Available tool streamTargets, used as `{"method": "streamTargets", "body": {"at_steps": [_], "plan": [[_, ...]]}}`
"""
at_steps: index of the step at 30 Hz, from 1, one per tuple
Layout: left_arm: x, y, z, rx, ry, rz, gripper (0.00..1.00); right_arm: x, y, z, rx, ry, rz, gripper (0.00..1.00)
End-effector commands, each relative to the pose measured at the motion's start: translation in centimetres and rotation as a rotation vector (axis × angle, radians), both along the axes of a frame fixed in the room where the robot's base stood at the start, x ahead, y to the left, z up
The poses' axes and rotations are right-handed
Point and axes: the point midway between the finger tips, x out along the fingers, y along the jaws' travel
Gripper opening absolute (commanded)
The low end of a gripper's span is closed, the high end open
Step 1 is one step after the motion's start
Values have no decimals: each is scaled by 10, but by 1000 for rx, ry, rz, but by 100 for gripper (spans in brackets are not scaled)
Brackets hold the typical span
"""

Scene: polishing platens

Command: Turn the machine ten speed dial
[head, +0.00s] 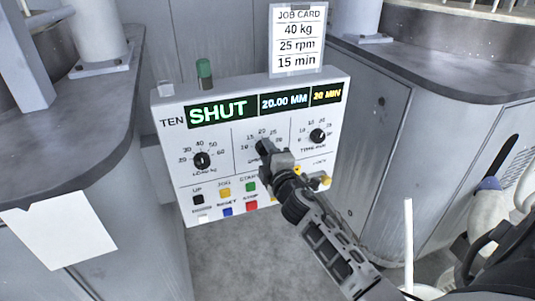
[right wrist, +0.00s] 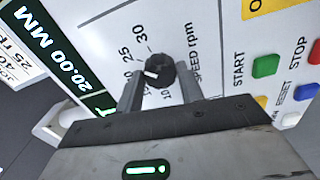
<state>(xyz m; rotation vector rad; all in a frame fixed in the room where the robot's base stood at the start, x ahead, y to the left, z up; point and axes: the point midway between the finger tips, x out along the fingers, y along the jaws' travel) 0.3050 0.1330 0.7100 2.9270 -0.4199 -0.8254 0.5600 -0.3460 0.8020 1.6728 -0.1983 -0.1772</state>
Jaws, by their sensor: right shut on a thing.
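The machine ten control panel (head: 222,145) faces me in the head view, with its "TEN" label and displays reading SHUT, 20.00 MM and 20 MIN. My right gripper (head: 267,149) is at the middle dial and covers most of it in the head view. In the right wrist view, the black speed dial (right wrist: 160,70) sits beside its "SPEED rpm" label. The right gripper (right wrist: 160,84) is shut on it, one finger on each side. Its white mark points left, below the printed 25; the exact value is hard to read. My left gripper is not in view.
A job card (head: 298,38) above the panel reads 40 kg, 25 rpm, 15 min. The load dial (head: 202,160) and time dial (head: 318,135) flank the speed dial. Coloured buttons, including a red STOP button (head: 251,206), lie below. Grey worktops stand on both sides.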

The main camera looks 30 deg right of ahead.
Motion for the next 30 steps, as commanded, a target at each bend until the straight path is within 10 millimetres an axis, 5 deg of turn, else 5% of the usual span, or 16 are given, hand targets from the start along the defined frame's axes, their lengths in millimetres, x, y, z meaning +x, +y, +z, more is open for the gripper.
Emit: {"method": "streamTargets", "body": {"at_steps": [6,7,9,20,30], "plan": [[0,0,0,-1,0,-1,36,0,0,-1,0,2,-1,15],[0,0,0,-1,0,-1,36,0,0,-1,0,2,-1,46],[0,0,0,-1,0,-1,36,0,0,-1,0,2,-1,59],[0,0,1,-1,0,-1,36,-6,1,-1,-1,2,0,59],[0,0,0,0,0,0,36,-73,18,-3,2,5,0,59]]}}
